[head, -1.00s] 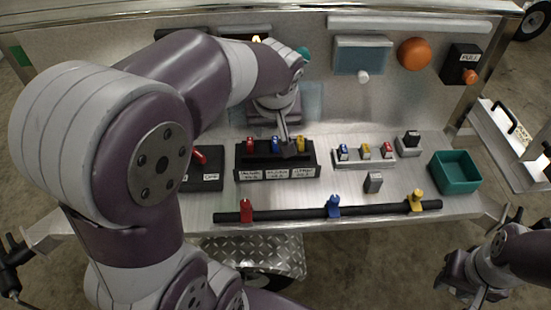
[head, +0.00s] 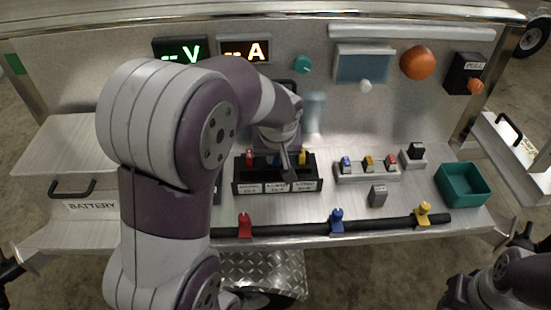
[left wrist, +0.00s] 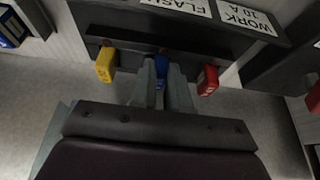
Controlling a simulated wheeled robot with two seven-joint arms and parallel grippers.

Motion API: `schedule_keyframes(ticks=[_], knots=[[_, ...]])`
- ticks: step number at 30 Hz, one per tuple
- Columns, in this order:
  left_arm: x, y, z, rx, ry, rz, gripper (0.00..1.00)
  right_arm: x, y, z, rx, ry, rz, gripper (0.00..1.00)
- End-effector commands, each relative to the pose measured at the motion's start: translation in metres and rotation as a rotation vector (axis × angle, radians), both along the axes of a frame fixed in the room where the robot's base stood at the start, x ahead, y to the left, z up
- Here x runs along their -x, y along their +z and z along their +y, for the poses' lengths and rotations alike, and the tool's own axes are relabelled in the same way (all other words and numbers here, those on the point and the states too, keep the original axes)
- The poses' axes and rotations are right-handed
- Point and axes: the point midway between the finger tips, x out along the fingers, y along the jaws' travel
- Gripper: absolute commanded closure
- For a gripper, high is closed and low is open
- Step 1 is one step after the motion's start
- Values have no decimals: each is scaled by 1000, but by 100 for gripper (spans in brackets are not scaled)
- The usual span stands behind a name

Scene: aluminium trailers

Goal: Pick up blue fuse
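The blue fuse (left wrist: 161,69) stands in the black fuse block between a yellow fuse (left wrist: 105,64) and a red fuse (left wrist: 208,80). In the head view the black fuse block (head: 277,187) is on the bench, and the blue fuse is mostly hidden by my arm and fingers. My left gripper (left wrist: 161,88) has its two fingers on either side of the blue fuse. Whether they press on it is unclear. The right gripper (head: 455,291) is at the lower right, off the bench, and its fingers are not clear.
A holder (head: 367,173) with blue, yellow and red pieces sits right of the block. A green bin (head: 462,184) is further right. A black bar (head: 300,229) with red, blue and yellow clamps runs along the front edge. A back panel carries an orange knob (head: 418,62).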

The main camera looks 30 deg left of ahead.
Motion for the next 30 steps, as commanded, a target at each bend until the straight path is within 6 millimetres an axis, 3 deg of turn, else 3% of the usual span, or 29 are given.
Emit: schedule_keyframes(ticks=[11, 18, 30], knots=[[0, 6, 0, 0, 0, 0, 100, 0, 3, 0, 0, 0, 0, 65], [0, 46, 0, 0, 1, -2, 100, 0, 23, 0, 0, 0, 0, 65], [53, 98, -77, 0, -7, -2, 100, 0, 36, 0, 0, 0, 0, 65]])
